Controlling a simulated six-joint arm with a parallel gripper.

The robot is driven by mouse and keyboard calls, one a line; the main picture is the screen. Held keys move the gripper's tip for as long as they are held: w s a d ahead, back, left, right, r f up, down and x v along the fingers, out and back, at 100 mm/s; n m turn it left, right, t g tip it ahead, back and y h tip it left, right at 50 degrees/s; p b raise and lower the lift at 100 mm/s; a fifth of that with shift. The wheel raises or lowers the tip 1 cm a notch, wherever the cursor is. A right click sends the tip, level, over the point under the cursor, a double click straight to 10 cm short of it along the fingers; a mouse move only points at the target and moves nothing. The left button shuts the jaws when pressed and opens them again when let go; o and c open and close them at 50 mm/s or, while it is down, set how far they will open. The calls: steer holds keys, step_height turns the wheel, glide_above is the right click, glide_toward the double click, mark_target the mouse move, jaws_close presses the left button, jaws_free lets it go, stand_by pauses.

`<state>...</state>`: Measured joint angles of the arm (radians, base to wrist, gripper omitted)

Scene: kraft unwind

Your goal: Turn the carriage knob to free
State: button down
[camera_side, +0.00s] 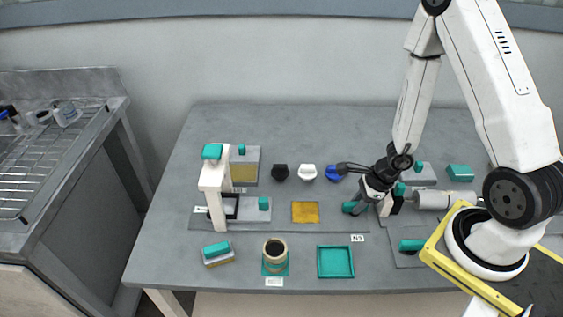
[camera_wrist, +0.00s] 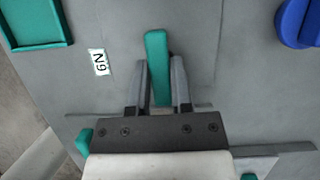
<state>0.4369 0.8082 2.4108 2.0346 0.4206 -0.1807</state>
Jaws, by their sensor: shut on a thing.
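A long teal bar-shaped knob (camera_wrist: 157,60) stands between my gripper's fingers in the wrist view. My gripper (camera_wrist: 160,90) is shut on it, with a finger against each side. In the side view my gripper (camera_side: 360,208) is low over the right half of the bench, and the teal knob (camera_side: 348,207) shows at its fingertips. The base of the knob is hidden by the fingers. I cannot read any free or locked mark near it.
A teal tray (camera_side: 335,262) and a small white label (camera_side: 357,238) lie in front. Black (camera_side: 280,172), white (camera_side: 308,172) and blue (camera_side: 332,173) pieces stand behind. A white post (camera_side: 215,190) rises at left. A grey cylinder (camera_side: 432,200) lies right of my gripper.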

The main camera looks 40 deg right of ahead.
steer(key=c, duration=0.5)
jaws_free()
steer(key=shift+r, duration=0.15)
steer(key=shift+v, duration=3.8)
